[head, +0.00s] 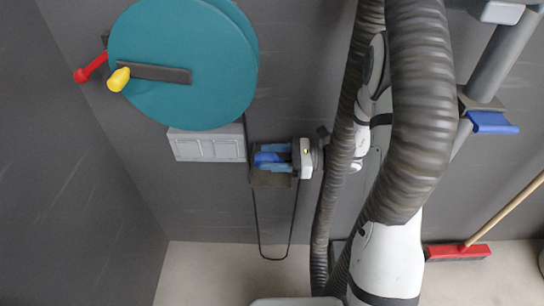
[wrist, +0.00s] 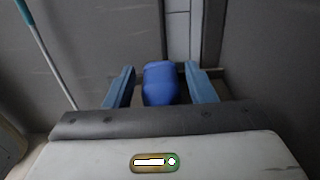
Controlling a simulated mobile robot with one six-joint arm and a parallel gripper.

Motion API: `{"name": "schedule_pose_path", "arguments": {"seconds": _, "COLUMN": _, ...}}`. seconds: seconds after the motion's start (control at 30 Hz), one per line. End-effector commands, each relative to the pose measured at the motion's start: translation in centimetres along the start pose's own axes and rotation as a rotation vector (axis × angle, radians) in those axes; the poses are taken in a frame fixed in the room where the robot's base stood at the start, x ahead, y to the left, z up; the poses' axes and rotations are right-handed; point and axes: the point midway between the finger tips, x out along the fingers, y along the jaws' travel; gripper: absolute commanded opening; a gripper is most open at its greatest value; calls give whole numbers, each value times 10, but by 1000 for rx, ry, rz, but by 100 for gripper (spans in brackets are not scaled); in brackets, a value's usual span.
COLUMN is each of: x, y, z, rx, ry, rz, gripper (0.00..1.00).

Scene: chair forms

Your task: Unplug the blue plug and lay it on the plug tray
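The blue plug (head: 267,158) is at the plug tray, a small dark brown shelf (head: 270,181) on the wall, clear of the pale socket panel (head: 207,147). In the wrist view the plug (wrist: 161,84) stands between the two light blue fingers of my gripper (wrist: 160,68), with a narrow gap on each side. In the head view my gripper (head: 261,157) reaches in from the right, open around the plug. The tray's surface (wrist: 232,93) shows partly behind the fingers. My gripper hides where the plug meets the tray.
A large teal reel (head: 205,60) with a yellow knob (head: 119,79) and a red handle (head: 90,68) is above left. A black cord (head: 259,225) hangs in a loop below the tray. A red broom (head: 458,251) stands at right. The floor at lower left is clear.

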Motion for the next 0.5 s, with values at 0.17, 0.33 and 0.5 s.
{"name": "schedule_pose_path", "arguments": {"seconds": 0.17, "x": 0, "y": 0, "z": 0, "rx": 0, "ry": 0, "rz": 1, "gripper": 61}}
{"name": "schedule_pose_path", "arguments": {"seconds": 0.33, "x": 0, "y": 0, "z": 0, "rx": 0, "ry": 0, "rz": 1, "gripper": 61}}
{"name": "schedule_pose_path", "arguments": {"seconds": 0.5, "x": -15, "y": 0, "z": 1, "rx": 1, "ry": 0, "rz": -2, "gripper": 61}}
